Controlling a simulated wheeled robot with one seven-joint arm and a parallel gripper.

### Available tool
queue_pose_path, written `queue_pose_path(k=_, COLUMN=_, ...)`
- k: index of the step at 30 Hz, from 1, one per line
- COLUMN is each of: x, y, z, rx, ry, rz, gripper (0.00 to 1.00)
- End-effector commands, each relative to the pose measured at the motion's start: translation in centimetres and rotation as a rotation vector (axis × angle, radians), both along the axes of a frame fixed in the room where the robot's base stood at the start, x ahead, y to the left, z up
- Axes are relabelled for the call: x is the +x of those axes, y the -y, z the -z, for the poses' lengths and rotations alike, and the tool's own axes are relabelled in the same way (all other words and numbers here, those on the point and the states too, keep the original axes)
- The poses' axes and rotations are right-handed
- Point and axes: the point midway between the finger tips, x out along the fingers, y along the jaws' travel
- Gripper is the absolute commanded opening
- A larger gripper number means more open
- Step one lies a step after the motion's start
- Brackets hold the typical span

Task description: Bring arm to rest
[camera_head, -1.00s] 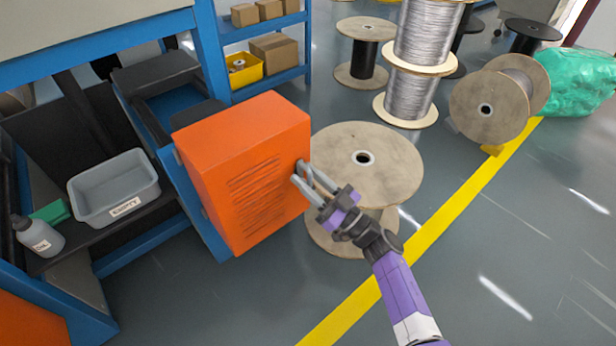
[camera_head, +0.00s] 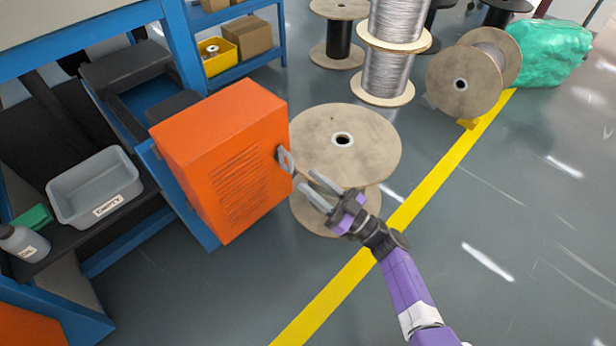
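My gripper (camera_head: 316,188) is in the middle of the view, at the end of my purple arm. Its two grey fingers are spread apart with nothing between them. The fingers point up and left toward an orange box (camera_head: 222,160) with a louvred front. A small grey handle or latch (camera_head: 286,160) sticks out of the box's right side. The fingertips are a short way to the lower right of this handle, apart from it in the picture. A wooden spool (camera_head: 350,150) stands behind the gripper, and its lower flange is partly hidden by the gripper.
A grey bin (camera_head: 96,190) labelled EMPTY and a bottle (camera_head: 22,242) sit on the shelf at left. Wire spools (camera_head: 386,72) stand at the back, beside a tilted spool (camera_head: 466,78) and a green wrapped bundle (camera_head: 544,52). The floor right of the yellow line (camera_head: 420,215) is clear.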

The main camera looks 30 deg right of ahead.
Motion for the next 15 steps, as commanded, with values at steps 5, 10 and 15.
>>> queue_pose_path(k=5, x=0.01, y=0.02, z=0.01, rx=0.0, ry=0.0, rz=0.0, gripper=0.34)
queue_pose_path(k=10, x=0.03, y=0.02, z=-0.01, rx=0.0, ry=0.0, rz=0.0, gripper=0.34)
queue_pose_path(k=15, x=0.16, y=0.14, z=0.09, rx=-0.022, ry=0.007, rz=0.018, gripper=0.34)
